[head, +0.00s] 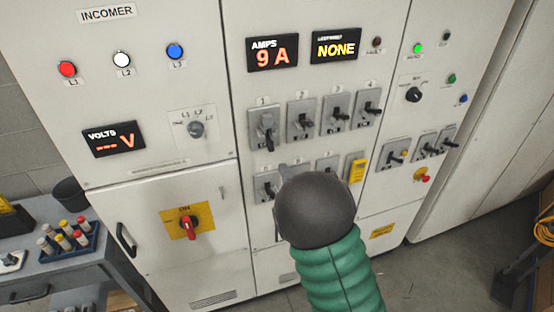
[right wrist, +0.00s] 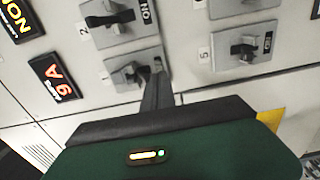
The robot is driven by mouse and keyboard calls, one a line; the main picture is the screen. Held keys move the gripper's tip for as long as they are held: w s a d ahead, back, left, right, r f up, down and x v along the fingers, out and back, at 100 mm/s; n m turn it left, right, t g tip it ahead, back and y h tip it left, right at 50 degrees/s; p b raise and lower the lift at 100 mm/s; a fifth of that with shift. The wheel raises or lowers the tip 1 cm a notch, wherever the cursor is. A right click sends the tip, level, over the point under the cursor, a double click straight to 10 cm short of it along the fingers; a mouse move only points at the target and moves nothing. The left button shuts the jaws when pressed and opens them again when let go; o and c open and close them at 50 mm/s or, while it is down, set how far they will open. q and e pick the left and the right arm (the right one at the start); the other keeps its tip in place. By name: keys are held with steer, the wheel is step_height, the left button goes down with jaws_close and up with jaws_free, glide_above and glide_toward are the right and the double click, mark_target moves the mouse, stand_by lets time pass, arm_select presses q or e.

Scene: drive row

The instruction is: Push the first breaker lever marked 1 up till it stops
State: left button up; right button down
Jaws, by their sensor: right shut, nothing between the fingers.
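The breaker marked 1 (head: 264,130) is at the left end of the upper breaker row in the head view. Its dark lever seems to point down. In the right wrist view breaker 1 (right wrist: 123,76) is just ahead of the fingers. My right gripper (right wrist: 157,72) is shut and empty, its tips over the lower edge of breaker 1's plate, close to the lever. I cannot tell whether they touch it. In the head view my right gripper (head: 286,171) is mostly hidden behind my own dark wrist. My left gripper is not in view.
Breaker 2 (head: 302,121) stands right beside breaker 1. Breaker 5 (head: 266,187) is below it, partly near my wrist. A display above reads 9 A (head: 272,55). A red switch on a yellow plate (head: 187,222) is lower left. A grey cart (head: 60,272) stands at the left.

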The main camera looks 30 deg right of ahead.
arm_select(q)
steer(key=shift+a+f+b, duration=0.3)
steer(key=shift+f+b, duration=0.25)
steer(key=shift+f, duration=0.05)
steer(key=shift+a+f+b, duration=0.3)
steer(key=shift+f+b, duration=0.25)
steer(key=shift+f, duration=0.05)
arm_select(e)
steer(key=w, duration=0.6)
steer(key=shift+w+a+f, duration=0.2)
steer(key=shift+f, duration=0.05)
